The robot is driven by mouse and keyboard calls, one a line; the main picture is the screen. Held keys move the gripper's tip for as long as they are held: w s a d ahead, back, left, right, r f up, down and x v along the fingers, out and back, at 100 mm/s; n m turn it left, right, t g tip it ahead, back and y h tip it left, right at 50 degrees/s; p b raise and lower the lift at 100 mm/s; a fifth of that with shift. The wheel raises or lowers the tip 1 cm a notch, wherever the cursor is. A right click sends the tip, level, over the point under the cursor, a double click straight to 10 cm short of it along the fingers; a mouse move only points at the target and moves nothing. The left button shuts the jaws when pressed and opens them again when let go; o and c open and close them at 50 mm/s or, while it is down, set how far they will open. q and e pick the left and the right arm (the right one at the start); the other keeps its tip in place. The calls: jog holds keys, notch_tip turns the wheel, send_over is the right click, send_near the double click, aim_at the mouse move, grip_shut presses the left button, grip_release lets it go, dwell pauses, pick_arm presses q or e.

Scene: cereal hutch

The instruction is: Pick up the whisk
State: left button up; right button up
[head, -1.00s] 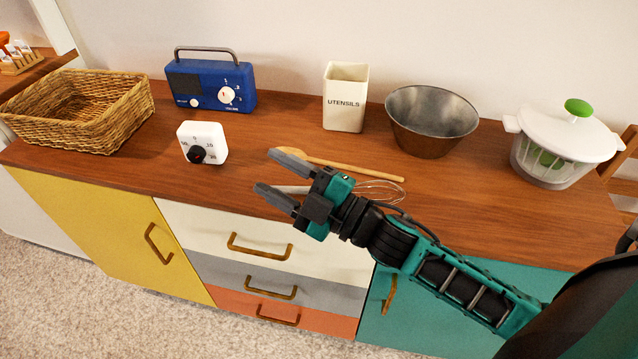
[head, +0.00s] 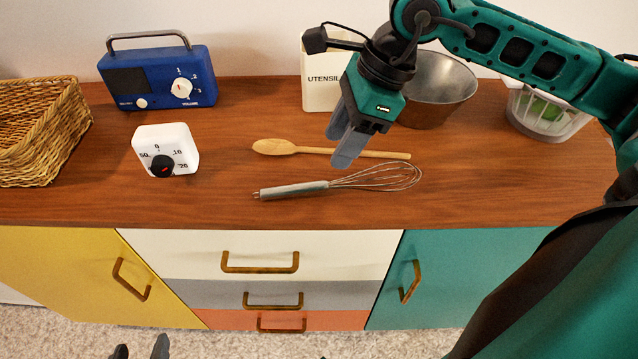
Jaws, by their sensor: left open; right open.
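The whisk (head: 295,189) lies flat on the wooden counter near its front edge in the head view. Its metal handle points left and its wire loops point right. My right gripper (head: 338,149) is open and empty, with its fingers pointing down above the counter. In the picture its fingertips are just behind the whisk, over the wooden spoon's handle. I see no contact with the whisk. Only the fingertips of my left gripper (head: 140,348) show at the bottom left edge, apart and in front of the cabinet, low in the picture.
A wooden spoon (head: 275,147) lies just behind the whisk. A white timer (head: 178,139), blue radio (head: 140,83) and wicker basket (head: 35,135) stand to the left. A utensils holder (head: 318,90), metal bowl (head: 440,85) and salad spinner (head: 530,115) stand behind. The counter's front right is clear.

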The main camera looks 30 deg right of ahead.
aim_at(315, 184)
jog(key=x, duration=0.9)
jog(key=shift+a+f+b, duration=0.1)
jog(key=shift+f+b, duration=0.25)
jog(key=shift+b, duration=0.05)
grip_shut()
